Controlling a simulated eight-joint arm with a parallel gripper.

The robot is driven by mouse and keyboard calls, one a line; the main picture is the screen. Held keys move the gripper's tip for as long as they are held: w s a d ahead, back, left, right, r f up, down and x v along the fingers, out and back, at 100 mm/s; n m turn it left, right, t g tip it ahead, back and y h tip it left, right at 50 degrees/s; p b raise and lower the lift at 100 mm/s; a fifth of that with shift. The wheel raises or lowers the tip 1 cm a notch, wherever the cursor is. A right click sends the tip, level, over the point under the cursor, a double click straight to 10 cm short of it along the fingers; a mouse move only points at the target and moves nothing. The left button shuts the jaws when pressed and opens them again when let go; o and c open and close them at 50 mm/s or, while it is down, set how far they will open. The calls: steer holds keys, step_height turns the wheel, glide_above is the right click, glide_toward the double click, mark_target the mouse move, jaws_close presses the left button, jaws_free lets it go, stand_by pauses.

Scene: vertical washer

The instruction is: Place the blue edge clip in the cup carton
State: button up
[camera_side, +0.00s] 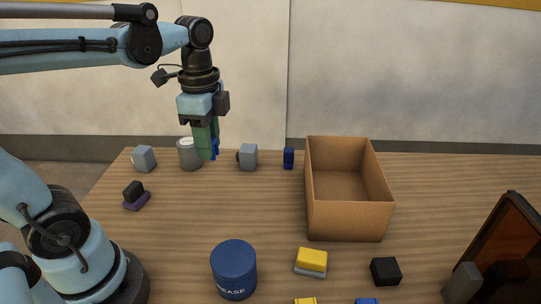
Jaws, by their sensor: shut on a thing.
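My gripper (208,150) hangs above the back left of the table, pointing down. Its green fingers are shut on a blue edge clip (216,146), of which only a narrow blue strip shows at the fingers' right side. The rest of the clip is hidden by the fingers. The cup carton (346,222) is an open, empty brown cardboard box standing to the right of my gripper, with clear space inside.
A grey can (189,155), grey blocks (248,157) and (144,159), and a small dark blue object (289,158) stand along the back. A blue grease tub (234,270), yellow block (312,260), and black block (385,271) are in front. The table's middle is clear.

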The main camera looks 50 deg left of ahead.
steer(key=w+d+r, duration=0.3)
steer(key=w, duration=0.6)
steer(key=n, duration=0.2)
glide_above(340, 189)
steer(key=s+d, duration=0.2)
steer(key=s, duration=0.2)
step_height(340, 189, down, 8)
step_height(340, 189, down, 11)
steer(key=shift+s+d+f, duration=0.1)
steer(key=shift+d, duration=0.05)
steer(key=shift+f, duration=0.1)
steer(key=o, duration=1)
